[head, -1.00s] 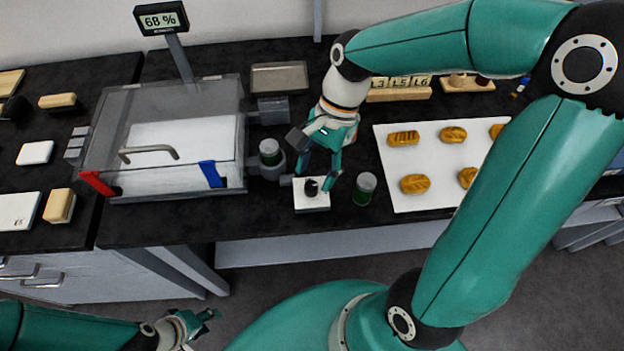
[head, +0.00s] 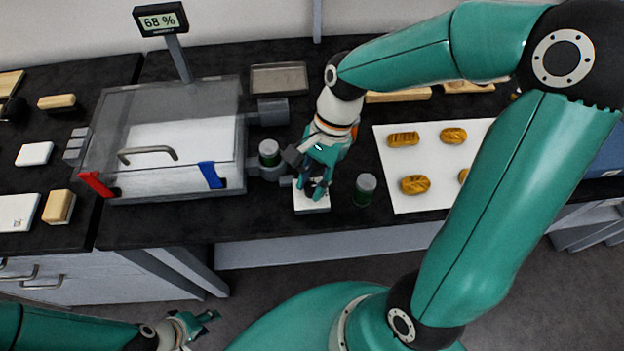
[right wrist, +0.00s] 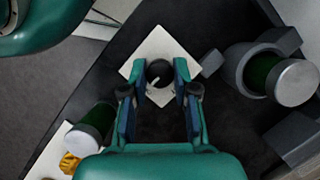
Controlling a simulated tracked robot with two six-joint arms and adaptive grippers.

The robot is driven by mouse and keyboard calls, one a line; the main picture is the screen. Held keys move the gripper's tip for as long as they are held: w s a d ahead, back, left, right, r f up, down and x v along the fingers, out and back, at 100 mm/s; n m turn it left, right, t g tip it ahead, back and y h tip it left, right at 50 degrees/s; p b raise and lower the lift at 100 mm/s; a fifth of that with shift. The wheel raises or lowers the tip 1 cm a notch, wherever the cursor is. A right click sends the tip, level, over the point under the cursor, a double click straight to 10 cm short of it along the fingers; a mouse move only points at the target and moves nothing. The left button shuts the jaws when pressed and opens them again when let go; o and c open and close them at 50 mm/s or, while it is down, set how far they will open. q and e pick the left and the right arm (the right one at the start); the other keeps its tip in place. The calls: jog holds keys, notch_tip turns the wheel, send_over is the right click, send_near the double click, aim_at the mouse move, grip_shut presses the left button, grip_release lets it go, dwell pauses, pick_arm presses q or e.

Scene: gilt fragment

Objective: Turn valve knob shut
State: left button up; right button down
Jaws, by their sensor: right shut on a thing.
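The valve knob (right wrist: 160,74) is a small dark round knob with a pale pointer line, on a white square plate (right wrist: 160,45). The plate also shows in the head view (head: 311,206), where my gripper mostly hides the knob. My right gripper (right wrist: 160,82) reaches over the plate from above, its two fingers on either side of the knob and shut on it. It also shows in the head view (head: 316,189). My left gripper (head: 197,322) is low at the bottom left, away from the worktop; its finger opening is too small to tell.
A green jar with a grey lid (head: 365,188) stands close right of the plate. Another jar (head: 268,153) sits in a grey holder on the left, beside a clear chamber (head: 170,140) with a display reading 68 %. A white board (head: 432,137) with bread-like pieces lies right.

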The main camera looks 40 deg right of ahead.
jog(key=shift+n, duration=0.3)
jog(key=n+g+p, duration=0.1)
jog(key=n, duration=0.2)
jog(key=shift+w+r+h+p, duration=0.1)
jog(key=shift+h+p, duration=0.2)
jog(key=shift+p, duration=0.05)
jog(key=n+g+h+p, duration=0.1)
jog(key=n, duration=0.4)
jog(key=shift+w+a, duration=0.1)
jog(key=shift+a, duration=0.05)
jog(key=n+g+h, duration=0.1)
jog(key=n+h, duration=0.1)
jog(key=n, duration=0.2)
jog(key=shift+a, duration=0.1)
jog(key=n+h, duration=0.1)
jog(key=n, duration=0.4)
jog(key=shift+w+h, duration=0.1)
jog(key=shift+h, duration=0.3)
jog(key=shift+n, duration=0.3)
jog(key=c, duration=0.9)
grip_release()
